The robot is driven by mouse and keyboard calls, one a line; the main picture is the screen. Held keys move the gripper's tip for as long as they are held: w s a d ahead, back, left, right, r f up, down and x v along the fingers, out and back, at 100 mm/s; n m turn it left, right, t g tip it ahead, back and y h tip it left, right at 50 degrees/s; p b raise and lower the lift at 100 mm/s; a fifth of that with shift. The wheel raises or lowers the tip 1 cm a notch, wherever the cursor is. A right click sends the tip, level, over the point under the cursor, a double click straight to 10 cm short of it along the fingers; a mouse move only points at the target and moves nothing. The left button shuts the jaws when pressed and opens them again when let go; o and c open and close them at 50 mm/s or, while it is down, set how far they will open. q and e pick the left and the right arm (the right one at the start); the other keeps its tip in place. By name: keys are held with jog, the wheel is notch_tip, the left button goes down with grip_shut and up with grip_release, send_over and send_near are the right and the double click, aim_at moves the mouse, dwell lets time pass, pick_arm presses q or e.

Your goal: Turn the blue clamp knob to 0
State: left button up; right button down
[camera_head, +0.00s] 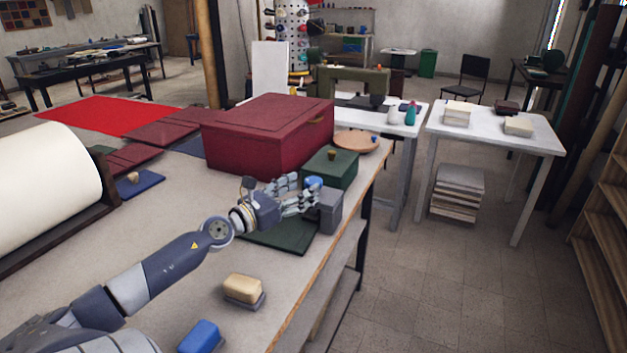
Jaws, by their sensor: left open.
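The blue clamp knob (314,182) sits on top of a grey block-like clamp (329,212) near the right edge of the worktable. My left gripper (305,193) reaches in from the left, its fingers open beside and close to the knob. The fingers partly cover the knob and the clamp's left side. I cannot tell whether a finger touches the knob. No scale or number on the clamp is readable from here. My right gripper is not in view.
A dark green box (342,168) and a large red box (262,142) stand just behind the clamp. A dark green mat (275,239) lies below my gripper. A cream block (244,287) and a blue item (200,337) lie nearer. A white roll (45,190) lies left.

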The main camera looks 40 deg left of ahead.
aim_at(307, 185)
pick_arm(q)
jog(key=w, duration=0.2)
jog(key=shift+w+r, duration=0.15)
jog(key=shift+w, duration=0.6)
jog(key=shift+w+p, duration=0.3)
jog(key=shift+w, duration=0.25)
jog(key=shift+w+d, duration=0.1)
jog(key=shift+w, duration=0.1)
jog(key=c, duration=1.1)
jog(key=shift+o, duration=0.2)
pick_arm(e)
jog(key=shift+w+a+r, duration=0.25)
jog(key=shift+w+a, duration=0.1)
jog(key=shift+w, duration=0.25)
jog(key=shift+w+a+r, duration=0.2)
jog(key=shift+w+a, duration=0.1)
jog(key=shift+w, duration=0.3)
